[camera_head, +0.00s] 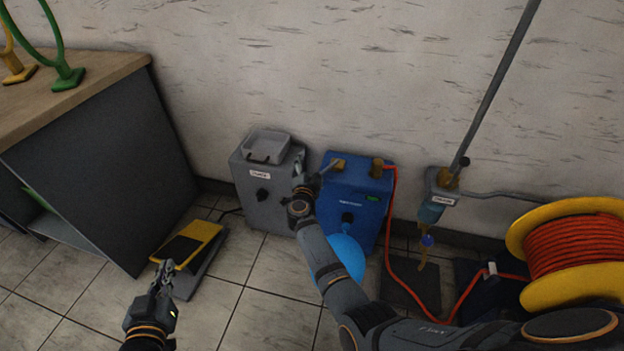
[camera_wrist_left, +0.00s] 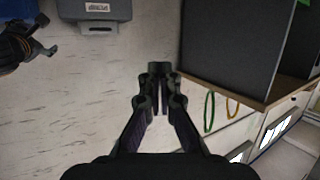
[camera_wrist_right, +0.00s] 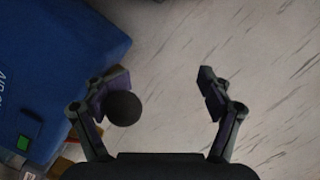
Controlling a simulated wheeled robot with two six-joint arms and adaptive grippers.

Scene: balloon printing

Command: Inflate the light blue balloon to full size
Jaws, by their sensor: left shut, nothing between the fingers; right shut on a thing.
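The light blue balloon (camera_head: 347,256) hangs at the front of the blue machine (camera_head: 362,190), below its dark nozzle (camera_head: 347,220). It is rounded, and my right arm partly hides it. My right gripper (camera_head: 300,165) is at the upper left of the blue machine. My left gripper (camera_head: 160,275) is shut and empty near the yellow pedal (camera_head: 205,236). Its fingertips also meet in the left wrist view (camera_wrist_left: 159,72).
A grey box (camera_head: 261,205) stands left of the blue machine. A desk (camera_head: 110,160) is at the left. A red hose (camera_head: 391,245) runs from the machine towards an orange-red hose reel (camera_head: 575,245) at the right. Tiled floor is clear around the pedal.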

